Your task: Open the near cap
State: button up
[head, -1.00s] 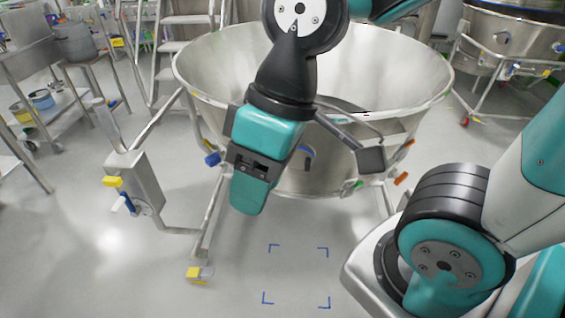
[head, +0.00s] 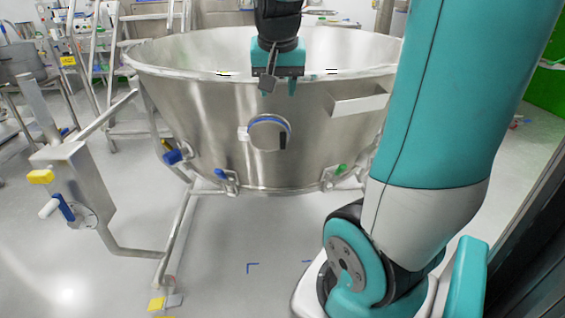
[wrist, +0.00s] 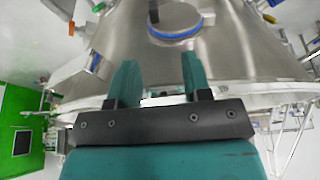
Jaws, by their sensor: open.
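The near cap (head: 264,134) is a round steel disc with a blue ring and a dark handle, set in the outer wall of the large steel bowl (head: 205,110). In the wrist view the cap (wrist: 172,20) shows beyond the fingertips at the top edge. It appears closed against the wall. My gripper (head: 280,87) is open and empty, above the cap near the bowl's rim in the head view. In the wrist view its two teal fingers (wrist: 158,75) stand apart with nothing between them.
Blue-handled (head: 173,156) and green-handled (head: 341,169) fittings stick out low on the bowl. A steel box post (head: 80,185) with a yellow knob stands at the left. A bracket (head: 358,104) juts out right of the cap.

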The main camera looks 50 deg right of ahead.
aim_at(283, 138)
jog(key=shift+m, duration=0.4)
jog(key=b+x, duration=0.1)
jog(key=x, duration=0.5)
jog(key=d+b+x, duration=0.1)
jog(key=b+x, duration=0.1)
jog(key=x, duration=0.4)
jog(key=b+x, duration=0.1)
jog(key=x, duration=0.5)
jog(key=shift+s+d+r+b, duration=0.2)
jog(key=shift+s+b, duration=0.2)
jog(key=shift+c, duration=0.3)
grip_shut()
